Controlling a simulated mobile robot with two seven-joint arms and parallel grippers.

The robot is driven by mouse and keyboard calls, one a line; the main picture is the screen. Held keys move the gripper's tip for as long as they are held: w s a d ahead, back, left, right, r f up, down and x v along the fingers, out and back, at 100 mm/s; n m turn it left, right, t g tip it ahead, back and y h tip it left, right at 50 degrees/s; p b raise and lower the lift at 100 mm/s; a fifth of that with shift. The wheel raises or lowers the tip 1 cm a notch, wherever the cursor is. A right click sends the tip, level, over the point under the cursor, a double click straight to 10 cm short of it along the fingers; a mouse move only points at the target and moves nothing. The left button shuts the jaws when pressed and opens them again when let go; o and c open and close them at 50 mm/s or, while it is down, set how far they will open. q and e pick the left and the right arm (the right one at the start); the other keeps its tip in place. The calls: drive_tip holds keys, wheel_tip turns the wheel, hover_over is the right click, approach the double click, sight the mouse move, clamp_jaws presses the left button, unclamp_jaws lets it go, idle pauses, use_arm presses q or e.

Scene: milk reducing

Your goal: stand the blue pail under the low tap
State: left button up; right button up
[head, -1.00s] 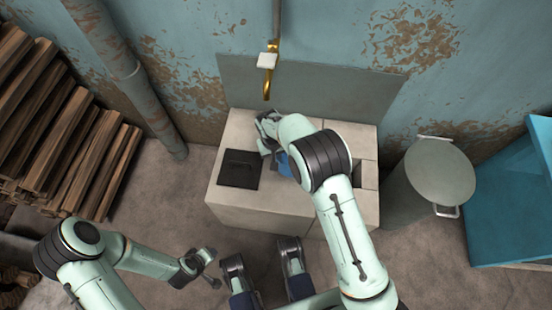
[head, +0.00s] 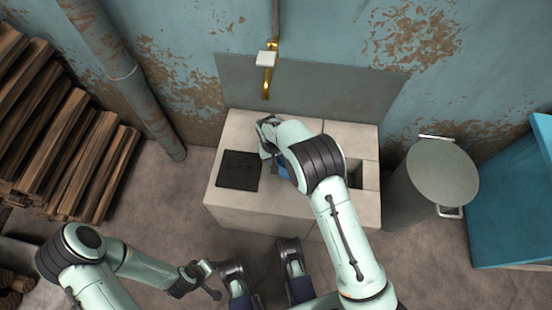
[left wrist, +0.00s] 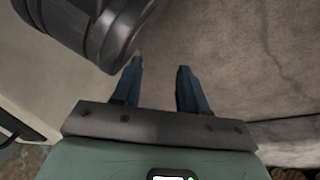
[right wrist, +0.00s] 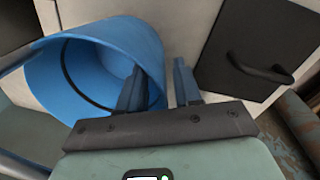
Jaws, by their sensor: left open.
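The blue pail (right wrist: 120,45) shows large in the right wrist view, its round opening turned toward that camera. In the head view only a small blue part (head: 284,170) shows; my right arm hides the rest. My right gripper (right wrist: 160,75) is at the pail's rim, its fingers apart, one overlapping the opening and one outside the wall. I cannot tell whether they touch it. The brass tap (head: 266,85) hangs from a wall pipe behind the pale block counter (head: 235,205). My left gripper (left wrist: 160,75) is open and empty, low in front of the counter.
A dark square hatch with a handle (head: 239,170) is set in the counter's top left, with an opening (head: 354,173) at its right. A lidded grey bin (head: 440,172) stands right of the counter and a blue box (head: 515,205) beyond it. Firewood (head: 65,130) is stacked at left.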

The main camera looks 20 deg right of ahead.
use_arm(q)
drive_tip(key=shift+r, duration=0.1)
use_arm(e)
drive_tip(key=shift+r, duration=0.1)
use_arm(q)
drive_tip(key=shift+t, duration=0.3)
drive_tip(key=r+p, duration=0.1)
drive_tip(key=w+d+r+p, duration=0.1)
drive_tip(key=r, duration=0.1)
drive_tip(key=r+p, duration=0.1)
drive_tip(key=shift+w+d+r, duration=0.2)
drive_tip(key=shift+d+r, duration=0.05)
drive_tip(key=shift+d, duration=0.05)
use_arm(e)
wheel_tip(320, 180, up, 12)
drive_tip(key=a, duration=0.1)
use_arm(q)
drive_tip(key=shift+s, duration=0.1)
use_arm(e)
drive_tip(key=shift+s, duration=0.1)
